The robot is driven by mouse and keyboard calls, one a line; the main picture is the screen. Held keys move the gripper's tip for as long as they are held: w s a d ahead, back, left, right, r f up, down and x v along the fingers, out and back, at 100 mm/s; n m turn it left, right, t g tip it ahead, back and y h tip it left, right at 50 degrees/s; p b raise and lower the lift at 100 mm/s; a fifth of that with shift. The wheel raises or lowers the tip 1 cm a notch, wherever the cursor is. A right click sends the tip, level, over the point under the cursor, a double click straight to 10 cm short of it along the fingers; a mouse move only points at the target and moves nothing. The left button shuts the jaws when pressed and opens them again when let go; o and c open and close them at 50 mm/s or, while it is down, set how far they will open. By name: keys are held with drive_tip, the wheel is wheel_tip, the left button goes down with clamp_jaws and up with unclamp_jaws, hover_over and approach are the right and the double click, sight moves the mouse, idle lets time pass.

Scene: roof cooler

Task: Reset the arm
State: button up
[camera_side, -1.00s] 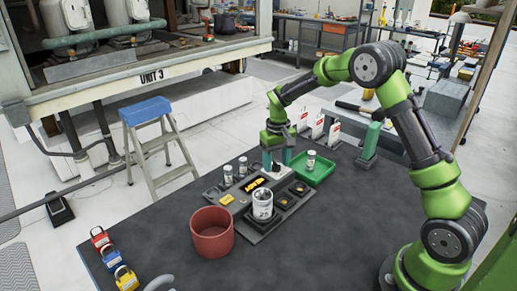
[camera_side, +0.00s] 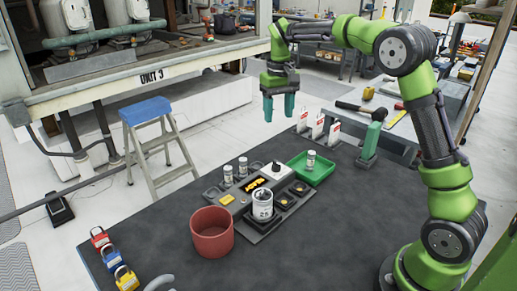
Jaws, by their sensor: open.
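My gripper (camera_side: 279,107) hangs in the air above the back edge of the dark table (camera_side: 330,235), fingers pointing down. Its two teal fingers are apart and nothing is between them. Below it on the table is a dark tray (camera_side: 262,229) with a white can (camera_side: 262,205), a white block with a black knob (camera_side: 276,173), a yellow-and-black item (camera_side: 254,184) and small round pieces. My gripper is well clear of all of these.
A red bin (camera_side: 212,232) stands left of the tray. A green tray (camera_side: 322,174) holds a small jar (camera_side: 311,160). Red-and-white tags (camera_side: 317,127) stand at the back edge, near a hammer (camera_side: 362,109). Padlocks (camera_side: 112,258) lie front left. The front middle is clear.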

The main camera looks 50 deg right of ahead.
drive_tip(key=s+a+r+t+y, duration=0.1)
drive_tip(key=s+a+t, duration=0.2)
drive_tip(key=s, duration=0.9)
drive_tip(key=s+a+r+t+y, duration=0.1)
drive_tip(key=s+a+t, duration=0.3)
drive_tip(key=s+a, duration=0.5)
drive_tip(key=s, duration=0.2)
drive_tip(key=shift+s+a+r, duration=0.15)
drive_tip(key=shift+s+r, duration=0.15)
drive_tip(key=shift+s, duration=0.05)
drive_tip(key=shift+c, duration=0.2)
